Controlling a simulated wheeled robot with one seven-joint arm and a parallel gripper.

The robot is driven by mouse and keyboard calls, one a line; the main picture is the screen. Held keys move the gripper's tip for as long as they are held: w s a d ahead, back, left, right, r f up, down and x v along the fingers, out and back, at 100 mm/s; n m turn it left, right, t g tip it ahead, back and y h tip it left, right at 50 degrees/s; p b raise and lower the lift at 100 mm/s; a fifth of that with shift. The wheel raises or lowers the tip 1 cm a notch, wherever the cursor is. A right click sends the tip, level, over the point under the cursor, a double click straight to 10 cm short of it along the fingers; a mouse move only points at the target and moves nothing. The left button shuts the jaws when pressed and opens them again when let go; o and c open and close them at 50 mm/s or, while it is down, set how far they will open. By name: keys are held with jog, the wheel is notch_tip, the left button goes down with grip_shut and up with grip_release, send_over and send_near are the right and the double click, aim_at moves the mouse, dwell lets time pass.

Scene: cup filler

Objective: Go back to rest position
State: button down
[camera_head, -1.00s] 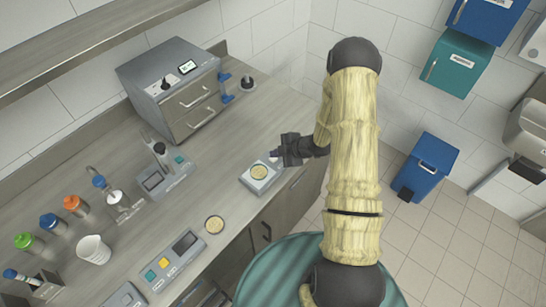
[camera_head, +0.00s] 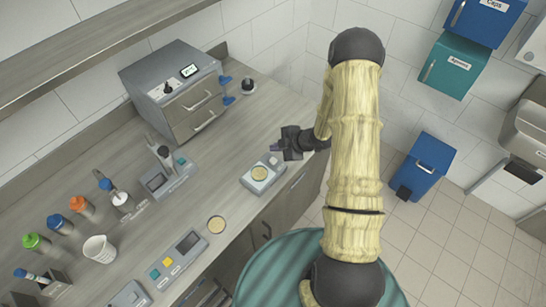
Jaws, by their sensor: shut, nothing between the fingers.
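My arm, covered in a pale yellow sleeve with dark joints, rises on the right side of the picture and bends over toward the counter. My gripper (camera_head: 279,147) is dark, points left and looks shut and empty. It hangs above the counter (camera_head: 235,185) near its right edge. It is close to a small grey device (camera_head: 258,186) with a round yellowish disc (camera_head: 259,173) on it, and looks apart from it. The fingertips are small and hard to make out.
A blue bin (camera_head: 425,168) stands on the tiled floor, which is otherwise clear at right.

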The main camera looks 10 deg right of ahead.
jog(key=shift+r+p, duration=0.35)
jog(key=shift+r, duration=0.45)
jog(key=s+d+r+m+h+b, duration=0.1)
jog(key=s+d+r+m+h, duration=0.15)
jog(key=r+m, duration=0.3)
jog(key=s+d+r+m+h+b, duration=0.1)
jog(key=s+r+m+h, duration=0.1)
jog(key=r+m+h, duration=0.3)
jog(key=s+a+r+m+g, duration=0.1)
jog(key=s+r+m, duration=0.3)
jog(key=s, duration=0.4)
jog(key=s+a+r+m+g+b, duration=0.1)
jog(key=s+a+r+m+g, duration=0.1)
jog(key=s, duration=0.5)
jog(key=shift+s+a+r+m+g+y, duration=0.35)
jog(key=shift+a+r+m, duration=0.35)
jog(key=shift+r+m, duration=0.3)
